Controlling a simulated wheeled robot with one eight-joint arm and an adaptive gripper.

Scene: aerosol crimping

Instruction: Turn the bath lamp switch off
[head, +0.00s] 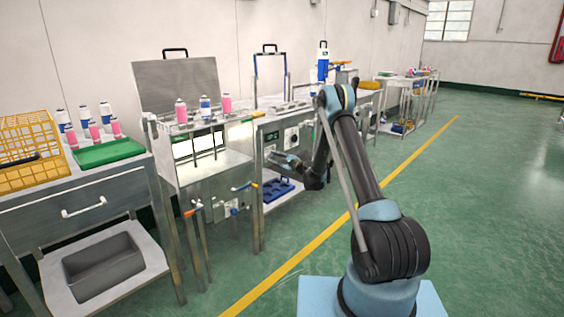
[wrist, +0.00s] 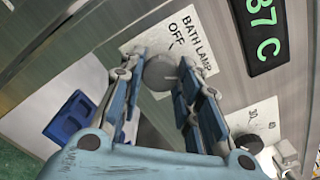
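The bath lamp switch is a round grey knob (wrist: 160,73) on a metal panel, in the upper middle of the wrist view. A white label (wrist: 178,38) beside it reads BATH LAMP and OFF. My gripper (wrist: 160,68) has one finger on each side of the knob, which sits between the fingertips. I cannot tell whether the fingers touch it or stand just clear. The knob's pointer does not show clearly. In the head view my gripper (head: 278,158) is at the front of the metal bench, and the knob cannot be made out.
A green digital display (wrist: 264,32) and another knob (wrist: 248,144) are on the same panel. A blue rack (wrist: 73,116) is below. In the head view, several cans (head: 181,112) stand on the left bench, and a valve handle (head: 244,187) juts out. The floor to the right is clear.

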